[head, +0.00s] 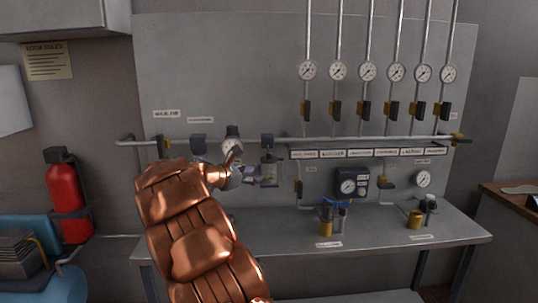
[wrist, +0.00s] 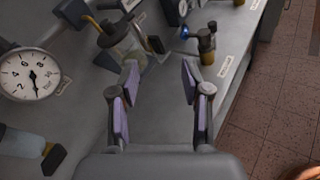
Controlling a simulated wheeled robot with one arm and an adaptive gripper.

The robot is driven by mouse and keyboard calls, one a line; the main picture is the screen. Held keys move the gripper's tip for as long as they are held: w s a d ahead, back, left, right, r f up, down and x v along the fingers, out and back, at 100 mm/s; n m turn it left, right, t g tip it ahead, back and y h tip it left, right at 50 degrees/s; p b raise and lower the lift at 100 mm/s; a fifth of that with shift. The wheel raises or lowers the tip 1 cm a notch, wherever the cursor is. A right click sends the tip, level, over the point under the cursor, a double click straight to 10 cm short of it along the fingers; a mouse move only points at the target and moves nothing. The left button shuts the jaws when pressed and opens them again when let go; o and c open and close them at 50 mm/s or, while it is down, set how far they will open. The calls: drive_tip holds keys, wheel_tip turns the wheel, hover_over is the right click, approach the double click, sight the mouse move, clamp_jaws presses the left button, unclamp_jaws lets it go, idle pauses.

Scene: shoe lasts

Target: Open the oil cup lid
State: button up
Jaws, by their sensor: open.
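A clear, cup-like vessel (head: 270,172) hangs under the wall pipe, just right of a round gauge. It may be the oil cup, but no label on it can be read and I cannot make out a separate lid. My gripper (head: 249,176) is just left of this vessel in the head view; I cannot tell if they touch. In the wrist view my gripper (wrist: 160,78) is open, with nothing between its purple pads. A dark and metal fitting (wrist: 122,42) shows beyond the left finger; I cannot tell whether it is the same vessel. My arm hides part of the panel.
The pipe (head: 365,138) runs across the panel with several valves and gauges. A boxed gauge (head: 350,184) is on the panel at right. Brass fittings (head: 327,226) stand on the grey bench (head: 400,242). A red extinguisher (head: 65,195) is at far left.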

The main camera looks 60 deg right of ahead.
sight(269, 154)
drive_tip(key=shift+w+d+r+n+t+h+p, duration=0.15)
drive_tip(key=shift+w+d+n+h+p, duration=0.55)
drive_tip(key=shift+d, duration=2.05)
drive_tip(key=shift+w+d+r+n+t+h+p, duration=0.1)
drive_tip(key=shift+w+d+n+t+h+p, duration=0.2)
drive_tip(key=shift+w+d+n, duration=1.6)
drive_tip(key=shift+s+d+r+m+t+h+p, duration=0.15)
drive_tip(key=shift+d+h+p, duration=0.4)
drive_tip(key=shift+d, duration=3.1)
drive_tip(key=shift+w, duration=0.1)
drive_tip(key=shift+c, duration=0.3)
clamp_jaws()
